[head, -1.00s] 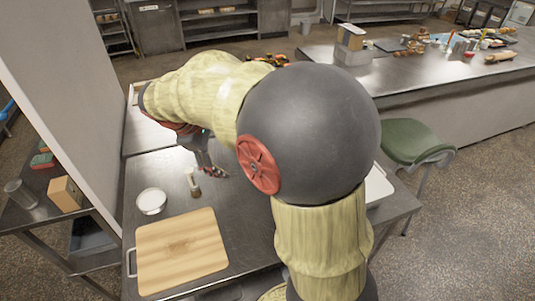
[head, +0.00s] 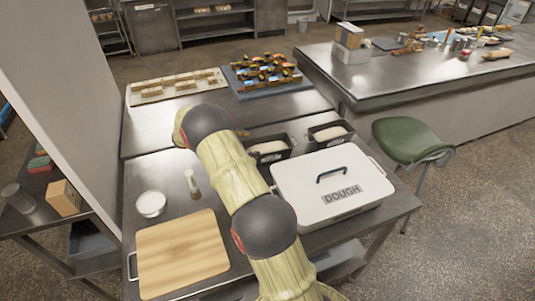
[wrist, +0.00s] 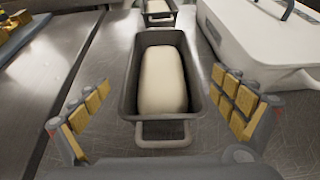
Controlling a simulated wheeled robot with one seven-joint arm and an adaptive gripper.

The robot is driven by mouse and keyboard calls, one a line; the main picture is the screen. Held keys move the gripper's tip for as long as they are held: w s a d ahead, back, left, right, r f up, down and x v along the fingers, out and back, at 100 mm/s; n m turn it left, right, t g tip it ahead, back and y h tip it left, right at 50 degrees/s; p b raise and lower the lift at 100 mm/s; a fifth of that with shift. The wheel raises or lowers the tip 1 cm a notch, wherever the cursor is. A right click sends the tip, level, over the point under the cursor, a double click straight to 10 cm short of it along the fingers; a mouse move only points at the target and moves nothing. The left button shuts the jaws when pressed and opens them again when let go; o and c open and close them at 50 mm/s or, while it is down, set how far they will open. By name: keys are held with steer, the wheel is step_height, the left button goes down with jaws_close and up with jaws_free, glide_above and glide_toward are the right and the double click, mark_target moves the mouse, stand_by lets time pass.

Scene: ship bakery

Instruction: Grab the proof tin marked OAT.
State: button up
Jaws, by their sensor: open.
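Two dark proof tins with pale dough stand side by side on the steel table. The left tin (head: 276,158) and right tin (head: 334,142) show past my arm in the head view. In the wrist view the nearer tin (wrist: 162,120) is upright, its end handle towards me, with the farther tin (wrist: 146,20) beyond it. My gripper (wrist: 160,110) is open, with one finger on each side of the near tin's close end and gaps between. The head view hides my gripper behind the arm. I cannot read an OAT mark on either tin.
A white lidded box marked DOUGH (head: 325,200) stands close to the tins, at right in the wrist view. A wooden board (head: 180,255), white bowl (head: 151,204) and brush (head: 192,184) are on the left. Trays of pastries (head: 262,76) lie on the table behind.

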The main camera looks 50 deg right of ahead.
mark_target(267, 150)
steer(key=x, duration=0.2)
steer(key=b+x, duration=0.1)
steer(key=x, duration=0.1)
steer(key=b+x, duration=0.1)
steer(key=x, duration=0.2)
steer(key=shift+s+d+r, duration=0.15)
steer(key=shift+s+r, duration=0.05)
steer(key=shift+r, duration=0.05)
steer(key=shift+c, duration=0.3)
steer(key=c, duration=1.9)
steer(key=shift+r, duration=0.1)
